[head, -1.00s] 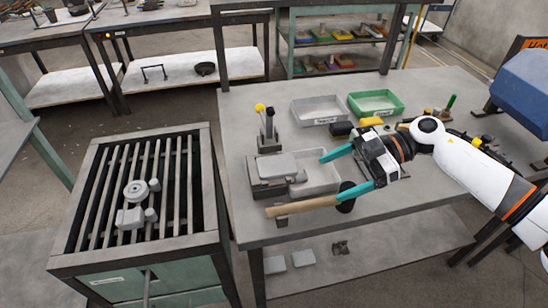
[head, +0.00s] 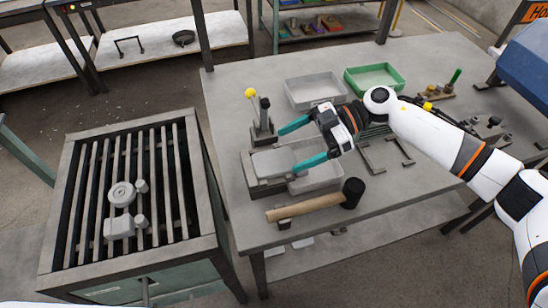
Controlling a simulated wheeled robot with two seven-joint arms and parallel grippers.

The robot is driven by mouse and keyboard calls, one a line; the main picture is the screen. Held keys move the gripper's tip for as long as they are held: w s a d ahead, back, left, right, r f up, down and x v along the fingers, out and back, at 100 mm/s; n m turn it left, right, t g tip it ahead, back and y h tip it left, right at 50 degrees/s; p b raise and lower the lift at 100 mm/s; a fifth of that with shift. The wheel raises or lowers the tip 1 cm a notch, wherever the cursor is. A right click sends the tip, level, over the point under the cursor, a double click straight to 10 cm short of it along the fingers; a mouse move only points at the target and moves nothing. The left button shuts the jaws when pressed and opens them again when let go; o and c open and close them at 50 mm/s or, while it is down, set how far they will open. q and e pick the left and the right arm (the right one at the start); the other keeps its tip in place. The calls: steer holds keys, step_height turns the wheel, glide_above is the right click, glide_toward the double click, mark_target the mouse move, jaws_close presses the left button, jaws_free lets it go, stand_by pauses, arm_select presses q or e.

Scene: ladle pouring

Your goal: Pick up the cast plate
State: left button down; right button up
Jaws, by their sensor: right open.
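The cast plate (head: 277,161) looks like a flat light-grey slab with rounded corners. It lies on the darker grey block of a mold (head: 262,185) on the workbench, at the left side of a shallow grey tray (head: 322,178). My right gripper (head: 289,150) is open and empty. Its two teal fingers point left; their tips are by the plate's right side, one near its far corner and one near its near right corner. I cannot tell whether they touch it or how high they are above it. My left gripper is not in view.
A mallet (head: 305,207) lies in front of the tray. A stand with a yellow-knobbed lever (head: 262,130) is just behind the mold. Grey (head: 312,92) and green (head: 375,79) bins stand farther back. A slatted grate (head: 92,200) with grey castings (head: 120,228) is at left.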

mark_target(265, 163)
steer(key=shift+a+f, duration=0.3)
steer(key=shift+a, duration=0.1)
steer(key=x, duration=0.2)
steer(key=p+x, duration=0.1)
steer(key=x, duration=0.1)
steer(key=shift+s+f, duration=0.1)
steer(key=shift+f, duration=0.3)
steer(key=shift+a+f, duration=0.15)
steer(key=shift+a, duration=0.1)
steer(key=c, duration=1.2)
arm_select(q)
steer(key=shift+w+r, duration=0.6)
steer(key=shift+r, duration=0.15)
arm_select(e)
steer(key=shift+c, duration=0.2)
